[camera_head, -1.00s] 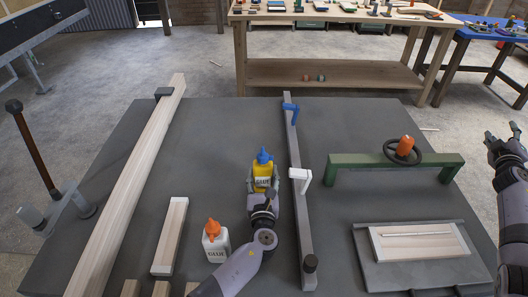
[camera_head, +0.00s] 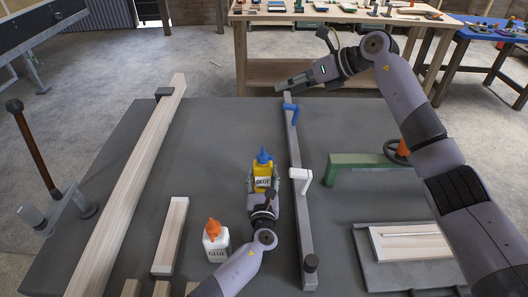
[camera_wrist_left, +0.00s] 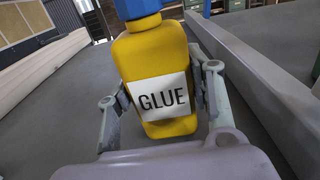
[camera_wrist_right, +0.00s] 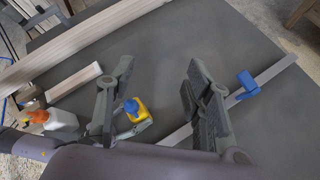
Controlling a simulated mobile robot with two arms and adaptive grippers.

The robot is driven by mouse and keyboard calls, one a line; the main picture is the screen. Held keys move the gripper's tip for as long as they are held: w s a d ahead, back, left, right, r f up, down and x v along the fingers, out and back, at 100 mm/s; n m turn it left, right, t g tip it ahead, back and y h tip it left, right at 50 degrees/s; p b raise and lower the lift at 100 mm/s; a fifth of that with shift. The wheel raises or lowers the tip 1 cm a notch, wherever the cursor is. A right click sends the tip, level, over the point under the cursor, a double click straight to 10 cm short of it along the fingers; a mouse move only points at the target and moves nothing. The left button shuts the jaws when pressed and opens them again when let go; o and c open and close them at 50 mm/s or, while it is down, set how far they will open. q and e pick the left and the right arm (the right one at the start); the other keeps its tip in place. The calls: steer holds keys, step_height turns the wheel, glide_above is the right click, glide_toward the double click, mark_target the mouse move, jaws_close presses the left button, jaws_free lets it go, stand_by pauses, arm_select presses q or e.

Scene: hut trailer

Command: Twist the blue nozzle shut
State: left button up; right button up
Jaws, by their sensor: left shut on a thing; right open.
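A yellow glue bottle (camera_head: 262,178) with a blue nozzle (camera_head: 263,157) stands upright on the dark grey table. My left gripper (camera_head: 263,189) is shut around the bottle's body from the near side. In the left wrist view the yellow bottle (camera_wrist_left: 160,65) sits between the fingers, and only the nozzle's lower part shows at the top edge. My right gripper (camera_head: 280,84) is open and empty above the table's far part, beyond the bottle. In the right wrist view the blue nozzle (camera_wrist_right: 131,106) and the yellow bottle (camera_wrist_right: 137,113) show below and between the open fingers (camera_wrist_right: 160,85).
A white glue bottle with an orange nozzle (camera_head: 214,240) stands near left. A long grey bar clamp (camera_head: 297,200) with blue and white parts lies right of the yellow bottle. A long plank (camera_head: 130,190) lies left. A green clamp (camera_head: 350,166) stands right, partly behind my right arm.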

mark_target(264, 153)
steer(key=s+a+f+n+g+h, duration=0.3)
steer(key=s+f+n+g+h, duration=0.1)
steer(key=s+f+n+h, duration=0.3)
steer(key=shift+m+y, duration=0.5)
steer(key=shift+y, duration=0.2)
steer(key=x, duration=1.1)
steer(key=shift+d+f, duration=0.1)
steer(key=shift+f, duration=0.2)
steer(key=shift+c, duration=0.4)
jaws_close()
